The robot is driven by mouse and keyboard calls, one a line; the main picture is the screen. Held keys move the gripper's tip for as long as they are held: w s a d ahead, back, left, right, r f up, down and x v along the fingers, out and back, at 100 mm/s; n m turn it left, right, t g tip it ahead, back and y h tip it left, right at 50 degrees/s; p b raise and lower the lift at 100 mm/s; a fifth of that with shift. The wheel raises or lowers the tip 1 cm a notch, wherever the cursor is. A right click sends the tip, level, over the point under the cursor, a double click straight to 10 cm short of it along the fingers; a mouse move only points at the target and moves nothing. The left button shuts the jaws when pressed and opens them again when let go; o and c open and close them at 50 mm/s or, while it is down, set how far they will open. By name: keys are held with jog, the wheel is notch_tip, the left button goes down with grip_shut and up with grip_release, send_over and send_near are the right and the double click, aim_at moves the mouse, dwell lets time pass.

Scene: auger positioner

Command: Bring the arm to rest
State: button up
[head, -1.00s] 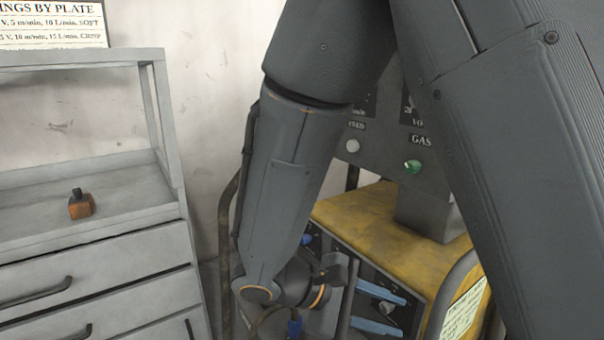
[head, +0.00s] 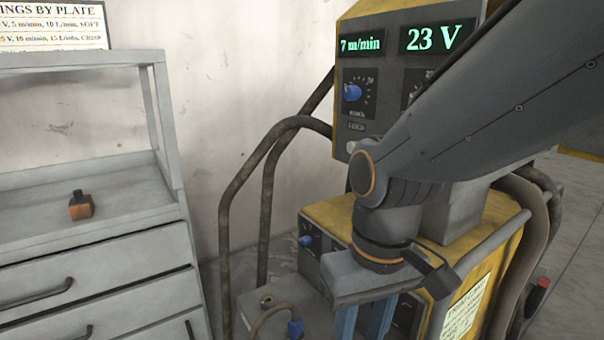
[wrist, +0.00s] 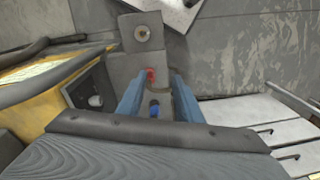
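My gripper (head: 363,318) hangs from my arm in front of the yellow welding machine (head: 333,217) in the head view, its blue fingers pointing down. In the wrist view my gripper (wrist: 153,82) shows two blue fingers spread apart with nothing between them. Beyond the fingers lie a grey block with a red connector (wrist: 150,74) and a blue connector (wrist: 154,110). The fingertips are partly cut off by the lower edge of the head view.
A control panel (head: 352,72) reads 7 m/min and 23 V above the machine. Bent metal rails (head: 262,165) stand left of it. A grey drawer cabinet (head: 95,262) at left carries a small orange-brown block (head: 80,207).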

jog(key=d+r+m+p, duration=0.3)
jog(key=d+r+p, duration=0.8)
jog(key=p, duration=1)
notch_tip(320, 180, up, 2)
jog(key=shift+s+r+m+h, duration=0.2)
jog(key=shift+r+m+h, duration=0.05)
jog(key=shift+m+h, duration=0.15)
jog(key=shift+d, duration=0.1)
dwell(0.7)
grip_shut()
dwell(1.6)
